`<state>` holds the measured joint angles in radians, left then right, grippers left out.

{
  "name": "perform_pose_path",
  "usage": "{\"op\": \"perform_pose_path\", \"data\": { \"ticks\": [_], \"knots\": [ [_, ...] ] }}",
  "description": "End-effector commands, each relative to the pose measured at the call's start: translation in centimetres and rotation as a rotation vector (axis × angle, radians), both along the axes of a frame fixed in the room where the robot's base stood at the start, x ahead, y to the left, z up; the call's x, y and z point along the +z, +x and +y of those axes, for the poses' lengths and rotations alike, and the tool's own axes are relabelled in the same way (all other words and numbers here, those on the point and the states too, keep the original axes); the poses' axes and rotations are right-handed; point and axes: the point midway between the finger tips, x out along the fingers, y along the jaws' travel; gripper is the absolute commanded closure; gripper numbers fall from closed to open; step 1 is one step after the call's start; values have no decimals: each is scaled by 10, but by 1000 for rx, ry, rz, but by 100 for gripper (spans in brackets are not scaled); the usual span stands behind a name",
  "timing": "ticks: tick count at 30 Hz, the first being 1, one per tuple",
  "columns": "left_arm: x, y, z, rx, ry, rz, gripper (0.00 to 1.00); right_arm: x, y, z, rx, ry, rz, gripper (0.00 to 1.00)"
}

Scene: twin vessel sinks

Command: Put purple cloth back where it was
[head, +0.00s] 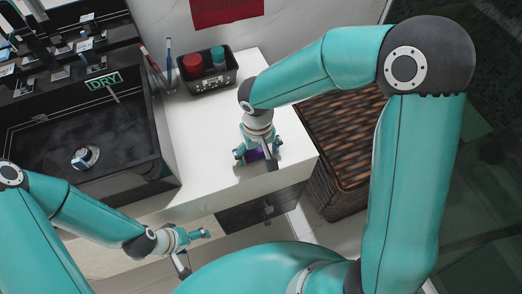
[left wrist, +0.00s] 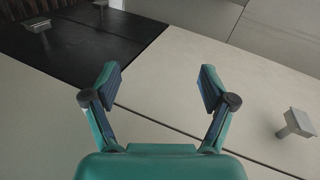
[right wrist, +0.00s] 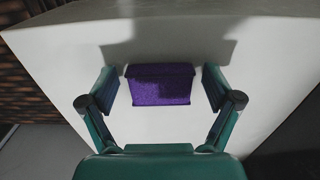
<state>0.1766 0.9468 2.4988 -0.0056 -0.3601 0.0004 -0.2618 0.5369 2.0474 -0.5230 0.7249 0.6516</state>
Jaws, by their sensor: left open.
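The purple cloth (right wrist: 161,85) lies as a small folded block on the white counter (head: 210,130), near its front right corner. In the head view only a bit of the cloth (head: 254,156) shows under my right gripper (head: 258,153). In the right wrist view my right gripper (right wrist: 161,79) is open, with one finger on each side of the cloth and a gap on both sides. My left gripper (head: 195,252) is low in front of the cabinets. In the left wrist view my left gripper (left wrist: 160,85) is open and empty, facing pale and dark panels.
A black caddy (head: 208,76) with a red and a teal item stands at the counter's back. A dark sink (head: 85,140) with a "DRY" sign (head: 103,80) is left. A woven hamper (head: 345,140) stands right of the counter. Knobs (left wrist: 295,123) stick out from the cabinet panels.

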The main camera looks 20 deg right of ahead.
Motion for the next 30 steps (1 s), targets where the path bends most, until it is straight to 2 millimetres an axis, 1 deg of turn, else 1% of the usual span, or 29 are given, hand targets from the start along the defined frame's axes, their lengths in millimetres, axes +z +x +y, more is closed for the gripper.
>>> {"op": "perform_pose_path", "data": {
  "ticks": [9, 12, 14, 17, 24, 27, 30],
  "knots": [
    [1, 0, 0, 0, 0, 0, 16, 1, 0, 0, -1, 0, 0, 5],
    [5, 0, 0, 0, 0, 0, 16, 5, 0, 0, -1, 0, 0, 5],
    [4, 0, 0, 0, 0, 0, 16, 9, 1, 0, -1, 0, -2, 5],
    [5, 0, 0, 0, 0, 0, 16, 23, 1, -1, -2, -1, -4, 5],
    [9, 0, 0, 0, 0, 0, 16, 72, 1, 0, -2, 1, -6, 5],
    [10, 0, 0, 0, 0, 0, 16, 91, 1, 0, -1, 1, -5, 5],
    [11, 0, 0, 0, 0, 0, 16, 106, 1, 0, -2, 1, -4, 5]
  ]
}}
